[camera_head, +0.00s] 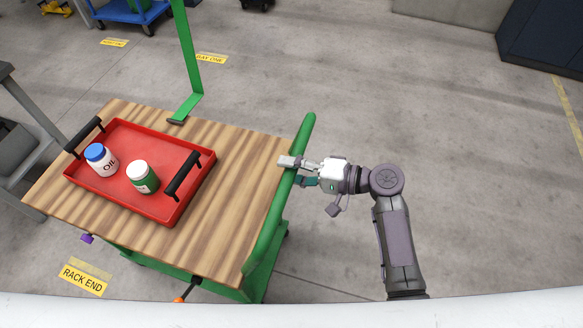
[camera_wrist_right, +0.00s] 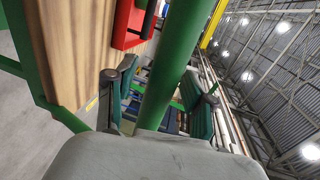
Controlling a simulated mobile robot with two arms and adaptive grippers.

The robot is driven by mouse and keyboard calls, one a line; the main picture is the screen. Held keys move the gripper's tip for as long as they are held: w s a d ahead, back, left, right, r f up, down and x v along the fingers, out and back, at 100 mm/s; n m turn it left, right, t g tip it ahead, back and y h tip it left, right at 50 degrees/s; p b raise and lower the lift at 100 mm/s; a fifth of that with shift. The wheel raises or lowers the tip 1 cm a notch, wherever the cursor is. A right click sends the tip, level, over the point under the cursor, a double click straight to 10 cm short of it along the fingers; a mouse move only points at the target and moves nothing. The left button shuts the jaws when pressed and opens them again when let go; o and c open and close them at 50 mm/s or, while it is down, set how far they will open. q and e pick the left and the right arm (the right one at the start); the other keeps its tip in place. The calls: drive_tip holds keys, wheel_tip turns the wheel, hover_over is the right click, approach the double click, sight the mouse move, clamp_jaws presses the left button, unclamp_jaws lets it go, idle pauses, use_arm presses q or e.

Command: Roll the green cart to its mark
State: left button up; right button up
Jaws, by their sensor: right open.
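The green cart has a wooden top (camera_head: 235,165) and a green push handle (camera_head: 268,235) along its right side in the head view. My right gripper (camera_head: 293,170) is at the far part of that handle. In the right wrist view the green handle bar (camera_wrist_right: 178,60) runs between the two spread fingers of my right gripper (camera_wrist_right: 165,95). The jaws are open around the bar; whether a finger touches it I cannot tell. Yellow floor labels read RACK END (camera_head: 83,280), at the cart's near left, and BAY ONE (camera_head: 211,57), beyond it. My left gripper is out of view.
A red tray (camera_head: 150,208) on the cart holds a blue-capped OIL bottle (camera_head: 102,160) and a green-and-white jar (camera_head: 142,176). A green post (camera_head: 187,50) rises from the cart's far edge. A grey rack (camera_head: 22,150) stands close left. Floor right of the cart is clear.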

clamp_jaws()
drive_tip(key=shift+d, duration=0.1)
drive_tip(key=f+v, duration=0.1)
drive_tip(key=v, duration=0.8)
drive_tip(key=shift+s+f, duration=0.15)
drive_tip(key=shift+f, duration=0.25)
unclamp_jaws()
drive_tip(key=shift+a, duration=0.2)
drive_tip(key=shift+d, duration=0.15)
